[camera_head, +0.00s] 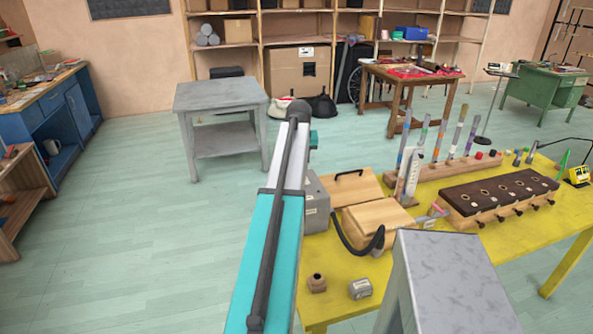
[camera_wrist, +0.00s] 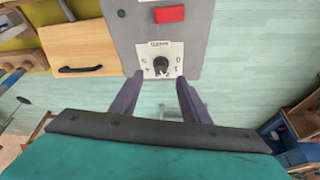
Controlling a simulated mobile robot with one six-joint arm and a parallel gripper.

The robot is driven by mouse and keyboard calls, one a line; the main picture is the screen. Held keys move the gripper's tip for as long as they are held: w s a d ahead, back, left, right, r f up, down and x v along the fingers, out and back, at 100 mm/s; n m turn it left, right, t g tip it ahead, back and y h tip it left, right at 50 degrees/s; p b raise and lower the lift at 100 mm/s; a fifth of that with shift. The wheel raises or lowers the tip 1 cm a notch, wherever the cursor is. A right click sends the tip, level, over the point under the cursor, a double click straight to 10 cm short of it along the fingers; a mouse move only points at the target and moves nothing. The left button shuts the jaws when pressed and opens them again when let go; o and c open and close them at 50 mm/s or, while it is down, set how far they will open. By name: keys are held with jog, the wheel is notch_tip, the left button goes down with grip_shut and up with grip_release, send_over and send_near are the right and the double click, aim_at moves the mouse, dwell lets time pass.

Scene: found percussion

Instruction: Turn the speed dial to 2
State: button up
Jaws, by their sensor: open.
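The speed dial (camera_wrist: 160,64) is a black round knob on a white labelled plate (camera_wrist: 147,48), set in the face of a grey box (camera_wrist: 205,30). A red block or button (camera_wrist: 170,14) sits above the plate in the wrist view. The plate's markings are too small to read. My gripper (camera_wrist: 159,79) is open and empty, with one finger on each side of the dial and apart from it. In the head view, the grey box (camera_head: 315,210) stands at the yellow table's left end, partly behind my arm; the dial is hidden there.
The yellow table (camera_head: 440,272) holds wooden boxes (camera_head: 375,218) with a black hose, a dark-topped wooden block (camera_head: 500,190) with pegs, and upright coloured sticks (camera_head: 455,135). A grey table (camera_head: 220,97) stands behind. The floor at left is clear.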

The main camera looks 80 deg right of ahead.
jog(key=b+v, duration=0.1)
jog(key=v, duration=0.7)
dwell(0.6)
